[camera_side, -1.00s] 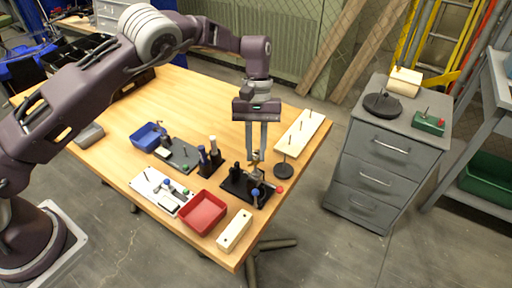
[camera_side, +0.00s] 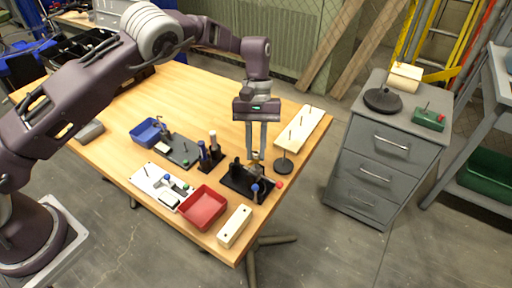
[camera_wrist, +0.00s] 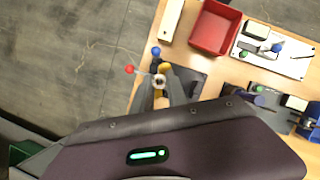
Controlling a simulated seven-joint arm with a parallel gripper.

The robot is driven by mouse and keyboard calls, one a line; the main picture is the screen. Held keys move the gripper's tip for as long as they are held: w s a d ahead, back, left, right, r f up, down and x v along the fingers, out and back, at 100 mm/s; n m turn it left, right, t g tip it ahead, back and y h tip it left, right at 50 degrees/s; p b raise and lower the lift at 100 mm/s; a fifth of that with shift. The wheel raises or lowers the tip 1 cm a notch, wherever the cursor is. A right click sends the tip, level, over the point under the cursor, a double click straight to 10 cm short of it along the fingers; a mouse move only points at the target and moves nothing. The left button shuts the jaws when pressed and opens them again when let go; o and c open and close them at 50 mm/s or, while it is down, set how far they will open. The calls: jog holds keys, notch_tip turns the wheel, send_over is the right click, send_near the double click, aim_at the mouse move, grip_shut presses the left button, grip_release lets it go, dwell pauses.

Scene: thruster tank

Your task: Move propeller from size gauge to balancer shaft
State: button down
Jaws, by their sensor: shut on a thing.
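My gripper (camera_side: 257,156) points down over a black stand (camera_side: 238,180) near the table's front right edge. Its fingers are closed on a small brass-coloured propeller (camera_wrist: 160,81), whose pale round hub shows between the fingertips in the wrist view. The propeller is small and partly hidden by the fingers in the side view. The black stand carries a blue knob (camera_side: 255,188) and a red ball (camera_side: 279,185) at its right end. I cannot tell whether the propeller touches the stand. Which fixture is the size gauge and which the balancer shaft is unclear.
A round black base with a thin upright rod (camera_side: 284,167) stands close right of my gripper. A pale board with pegs (camera_side: 308,122) lies behind it. A red bin (camera_side: 203,208), a cream block (camera_side: 234,227) and a white plate (camera_side: 152,181) are in front.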

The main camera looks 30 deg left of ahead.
jog(key=shift+f, duration=0.15)
jog(key=shift+f, duration=0.55)
jog(key=shift+f, duration=0.4)
jog(key=shift+f, duration=0.2)
jog(key=c, duration=1.2)
grip_release()
jog(key=shift+c, duration=0.2)
jog(key=s+v, duration=0.1)
jog(key=v, duration=1)
jog(key=shift+d+r, duration=0.2)
jog(key=shift+d, duration=0.15)
